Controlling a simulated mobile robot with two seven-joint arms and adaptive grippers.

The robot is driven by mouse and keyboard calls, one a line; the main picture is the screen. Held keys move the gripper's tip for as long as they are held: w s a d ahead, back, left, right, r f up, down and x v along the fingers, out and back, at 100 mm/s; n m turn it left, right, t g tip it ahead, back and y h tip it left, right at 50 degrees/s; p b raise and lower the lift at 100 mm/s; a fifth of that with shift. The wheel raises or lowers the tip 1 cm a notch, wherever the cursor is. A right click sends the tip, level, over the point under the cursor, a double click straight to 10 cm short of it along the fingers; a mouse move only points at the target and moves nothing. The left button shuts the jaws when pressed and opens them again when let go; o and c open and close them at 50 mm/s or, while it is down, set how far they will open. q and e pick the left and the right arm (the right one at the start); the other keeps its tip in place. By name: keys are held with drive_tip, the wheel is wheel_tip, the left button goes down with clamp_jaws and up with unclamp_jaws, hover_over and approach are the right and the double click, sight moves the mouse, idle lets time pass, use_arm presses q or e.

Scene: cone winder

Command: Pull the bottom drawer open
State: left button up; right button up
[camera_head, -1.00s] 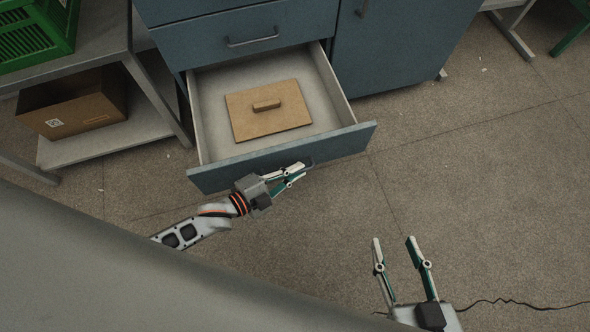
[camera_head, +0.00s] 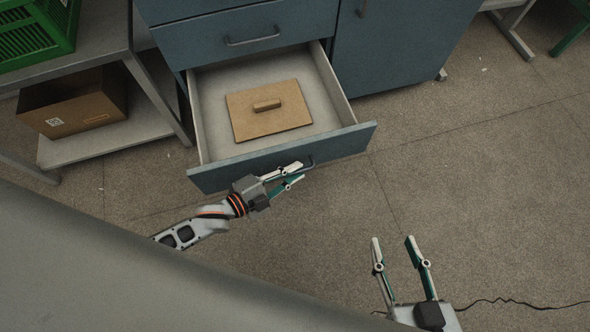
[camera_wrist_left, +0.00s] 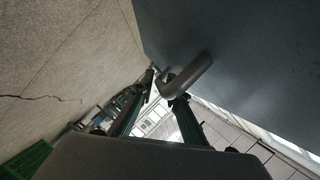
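The bottom drawer (camera_head: 205,122) stands pulled well out of the blue cabinet, its inside in plain view. Its front panel (camera_head: 345,145) has a handle, of which a small part (camera_head: 311,162) shows past my left gripper (camera_head: 301,172). My left gripper is at the drawer front with its fingers apart. In the left wrist view the handle (camera_wrist_left: 190,74) lies right by the fingertips (camera_wrist_left: 164,85); I cannot tell whether they touch it. My right gripper (camera_head: 394,239) is open and empty over the floor, away from the cabinet.
A brown board with a small block-like grip (camera_head: 245,125) lies in the drawer. A closed drawer (camera_head: 200,41) is above. A shelf with a cardboard box (camera_head: 85,95) and green crate (camera_head: 35,35) stands left.

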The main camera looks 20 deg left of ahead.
use_arm(q)
drive_tip(key=v, duration=1.1)
drive_tip(key=shift+s, duration=0.15)
drive_tip(key=shift+r, duration=0.15)
